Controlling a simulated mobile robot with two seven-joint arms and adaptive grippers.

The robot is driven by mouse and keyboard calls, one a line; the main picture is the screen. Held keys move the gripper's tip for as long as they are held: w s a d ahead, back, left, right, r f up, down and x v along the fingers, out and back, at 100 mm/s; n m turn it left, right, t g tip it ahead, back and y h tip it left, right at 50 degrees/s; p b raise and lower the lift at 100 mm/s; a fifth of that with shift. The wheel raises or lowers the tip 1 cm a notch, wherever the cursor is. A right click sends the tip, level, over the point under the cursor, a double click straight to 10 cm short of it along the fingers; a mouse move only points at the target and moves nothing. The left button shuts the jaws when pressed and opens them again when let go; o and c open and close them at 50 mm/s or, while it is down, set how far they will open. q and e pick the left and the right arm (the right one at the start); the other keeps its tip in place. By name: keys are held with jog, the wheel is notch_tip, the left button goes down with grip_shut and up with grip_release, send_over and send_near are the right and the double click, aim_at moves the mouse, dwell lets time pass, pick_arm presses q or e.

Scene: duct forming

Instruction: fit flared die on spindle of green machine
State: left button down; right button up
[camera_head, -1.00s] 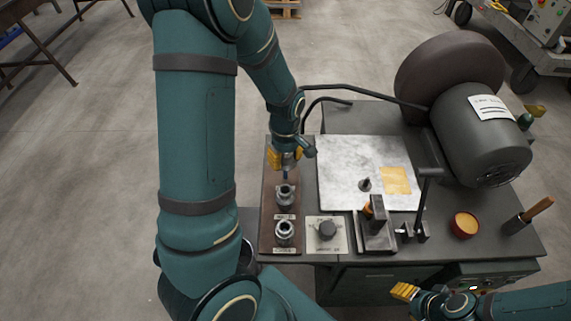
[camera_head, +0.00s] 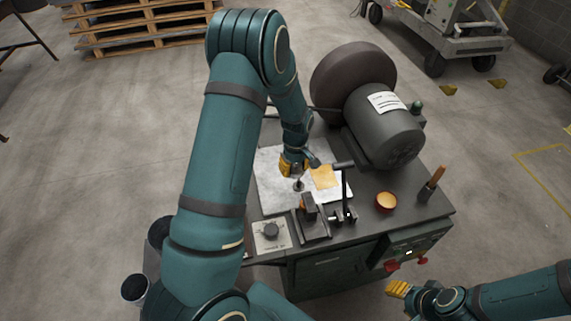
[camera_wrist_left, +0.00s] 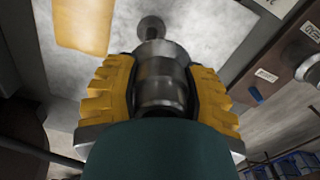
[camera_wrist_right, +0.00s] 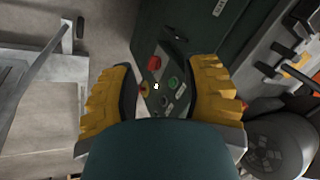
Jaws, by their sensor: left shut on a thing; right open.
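My left gripper (camera_head: 292,168) is shut on a grey metal die (camera_wrist_left: 161,80), a stepped cylinder held between the yellow fingers in the left wrist view. The die is mostly hidden in the head view. The spindle (camera_head: 298,186) is a short dark post on the pale metal plate of the machine's top. In the left wrist view the spindle (camera_wrist_left: 150,27) shows just beyond the die's end, nearly in line with it. I cannot tell whether they touch. My right gripper (camera_head: 402,289) is open and empty at the machine's front right; its fingers also show in the right wrist view (camera_wrist_right: 160,90).
A large motor (camera_head: 385,127) stands at the back. A clamp with an upright lever (camera_head: 344,185), an orange bowl (camera_head: 387,203) and a wooden-handled tool (camera_head: 432,184) stand right of the spindle. A knob plate (camera_head: 270,234) is at front left. The die rack (camera_wrist_left: 275,75) shows in the left wrist view.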

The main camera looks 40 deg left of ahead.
aim_at(299, 180)
pick_arm(q)
jog(key=shift+w+d, duration=0.3)
jog(key=shift+d, duration=0.1)
jog(key=shift+w+d+f, duration=0.15)
jog(key=shift+d+f, duration=0.1)
jog(key=shift+f+b, duration=0.4)
jog(key=shift+f, duration=0.25)
jog(key=shift+f+b, duration=1.95)
jog(key=shift+f, duration=0.8)
pick_arm(e)
jog(key=shift+s+d+f, duration=0.1)
jog(key=shift+s+f, duration=0.2)
jog(key=shift+f, duration=0.45)
jog(key=shift+s+d+f, duration=0.1)
jog(key=shift+s+f, duration=0.15)
jog(key=shift+f, duration=0.45)
jog(key=shift+s+d+f, duration=0.1)
jog(key=shift+s+f, duration=0.2)
jog(key=shift+f, duration=0.45)
pick_arm(q)
jog(key=shift+f, duration=0.3)
pick_arm(e)
jog(key=shift+f, duration=0.25)
pick_arm(q)
jog(key=shift+c, duration=2)
grip_release()
notch_tip(299, 180, up, 12)
jog(key=shift+r, duration=0.1)
